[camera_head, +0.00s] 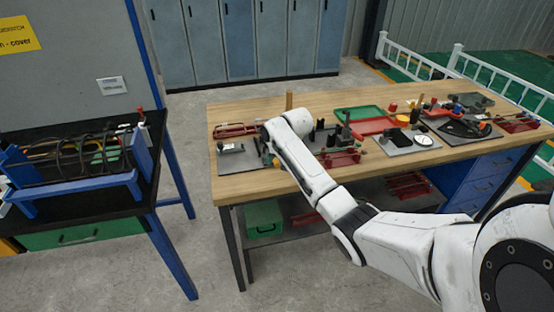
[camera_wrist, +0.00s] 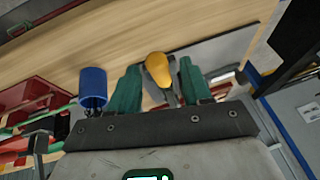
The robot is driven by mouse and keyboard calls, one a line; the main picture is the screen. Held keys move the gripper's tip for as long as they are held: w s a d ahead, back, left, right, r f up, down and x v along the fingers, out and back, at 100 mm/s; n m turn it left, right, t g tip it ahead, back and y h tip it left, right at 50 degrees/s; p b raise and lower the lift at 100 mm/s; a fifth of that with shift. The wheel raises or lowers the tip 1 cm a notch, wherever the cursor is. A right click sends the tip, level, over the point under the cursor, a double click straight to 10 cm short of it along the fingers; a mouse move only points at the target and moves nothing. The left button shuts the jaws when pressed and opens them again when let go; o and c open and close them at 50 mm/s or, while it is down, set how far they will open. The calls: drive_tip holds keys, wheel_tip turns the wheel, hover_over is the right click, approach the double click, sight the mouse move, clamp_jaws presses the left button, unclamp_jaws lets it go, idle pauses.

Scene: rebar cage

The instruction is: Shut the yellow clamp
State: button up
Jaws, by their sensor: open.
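The yellow clamp shows in the wrist view as a rounded yellow handle (camera_wrist: 158,70) over a light grey plate. My gripper (camera_wrist: 160,66) has two green fingers, spread apart, one on each side of the handle. The handle lies between the fingertips, and I see a gap on both sides. The clamp's lower part is mostly hidden by my gripper. In the head view a small yellow bit (camera_head: 276,162) shows beside my arm, at the right edge of the grey plate (camera_head: 240,163). My fingers are hard to make out there.
A blue cylinder (camera_wrist: 92,88) stands just left of my left finger in the wrist view, with red parts (camera_wrist: 32,98) farther left. The wooden workbench (camera_head: 300,98) holds several tools to the right. A black table with a blue-ended cage (camera_head: 75,165) stands at left.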

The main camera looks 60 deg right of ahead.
drive_tip(key=shift+w+d+f, duration=0.1)
drive_tip(key=shift+w+f, duration=0.05)
drive_tip(key=shift+f, duration=0.15)
clamp_jaws()
idle(0.4)
